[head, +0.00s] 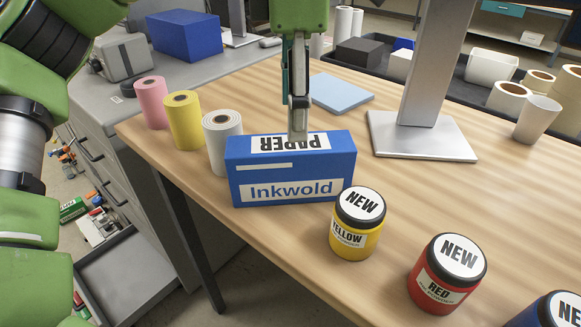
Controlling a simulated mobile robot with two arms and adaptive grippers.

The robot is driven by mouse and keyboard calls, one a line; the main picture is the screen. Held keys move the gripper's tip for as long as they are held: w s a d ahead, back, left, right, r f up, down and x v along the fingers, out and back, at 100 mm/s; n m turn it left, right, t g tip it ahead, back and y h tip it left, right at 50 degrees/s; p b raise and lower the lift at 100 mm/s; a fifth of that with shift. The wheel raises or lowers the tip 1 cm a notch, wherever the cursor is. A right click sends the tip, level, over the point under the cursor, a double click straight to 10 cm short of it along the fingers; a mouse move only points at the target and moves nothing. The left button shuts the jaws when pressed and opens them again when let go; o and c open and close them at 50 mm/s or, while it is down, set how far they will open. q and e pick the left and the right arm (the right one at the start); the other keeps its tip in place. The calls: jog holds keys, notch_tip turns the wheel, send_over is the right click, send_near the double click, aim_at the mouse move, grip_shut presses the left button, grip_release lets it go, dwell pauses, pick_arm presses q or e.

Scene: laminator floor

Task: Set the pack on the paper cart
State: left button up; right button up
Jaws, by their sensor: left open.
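The pack, a blue box (300,170) marked "PAPER" on its top and "Inkwold" on its front, stands on the wooden table near its front left edge. My left gripper (298,132) points down from the top of the head view, its fingertips at the pack's top rear edge. It is open, seen edge-on, and whether it touches the pack is unclear. I cannot tell which thing is the paper cart; a grey tray (125,280) shows low at the left, beyond the table edge. My right gripper is out of view.
Pink (151,103), yellow (183,120) and white (222,140) rolls stand left of the pack. Yellow (357,238) and red (446,285) jars stand in front and right. A metal stand (421,138) is behind; a dark tray (462,88) holds rolls and boxes.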

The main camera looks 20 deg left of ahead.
aim_at(293, 144)
pick_arm(q)
notch_tip(293, 144, down, 6)
jog(key=shift+f+p, duration=0.1)
jog(key=shift+p, duration=0.35)
jog(key=f, duration=0.1)
jog(key=f+p, duration=0.2)
jog(key=f, duration=0.1)
jog(key=shift+w+a, duration=0.15)
jog(key=shift+a, duration=0.2)
jog(key=shift+f, duration=0.6)
jog(key=shift+r, duration=0.1)
grip_shut()
